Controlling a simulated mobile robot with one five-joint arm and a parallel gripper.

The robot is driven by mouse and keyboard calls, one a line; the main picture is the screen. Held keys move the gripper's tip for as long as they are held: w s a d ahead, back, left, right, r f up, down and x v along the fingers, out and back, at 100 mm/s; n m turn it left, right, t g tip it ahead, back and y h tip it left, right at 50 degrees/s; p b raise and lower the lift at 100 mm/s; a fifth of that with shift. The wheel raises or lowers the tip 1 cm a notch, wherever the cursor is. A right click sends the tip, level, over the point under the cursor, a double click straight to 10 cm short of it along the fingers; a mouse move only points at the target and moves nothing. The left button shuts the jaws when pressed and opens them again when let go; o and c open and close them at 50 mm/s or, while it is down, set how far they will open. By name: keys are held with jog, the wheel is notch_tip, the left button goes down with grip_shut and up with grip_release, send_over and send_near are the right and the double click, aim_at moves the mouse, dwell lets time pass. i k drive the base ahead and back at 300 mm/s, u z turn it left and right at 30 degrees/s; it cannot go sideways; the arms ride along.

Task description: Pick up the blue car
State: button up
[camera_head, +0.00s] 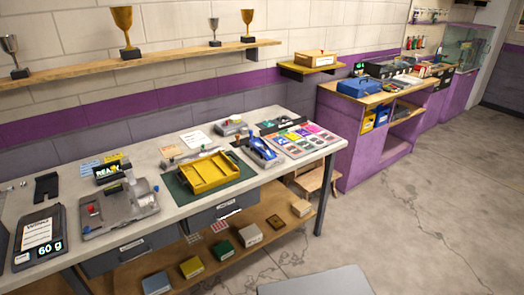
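A small blue car (264,149) is on the grey workbench (62,171), near its right part. It appears to rest on a grey stand or block, but it is too small to tell exactly how. It lies just right of the yellow tray and left of a sheet of colourful car pictures. Nothing covers it from above. My gripper is not in view.
A yellow tray (212,175) lies on a green mat (179,190) left of the car. The picture sheet (305,139) lies to its right. A grey device with a red knob (92,210) and a scale (40,240) stand further left. The floor (420,190) at right is open.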

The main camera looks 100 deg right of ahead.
aim_at(258, 145)
jog(key=z, duration=0.05)
jog(key=k, duration=1.85)
jog(key=z, duration=1.65)
jog(key=i, duration=0.85)
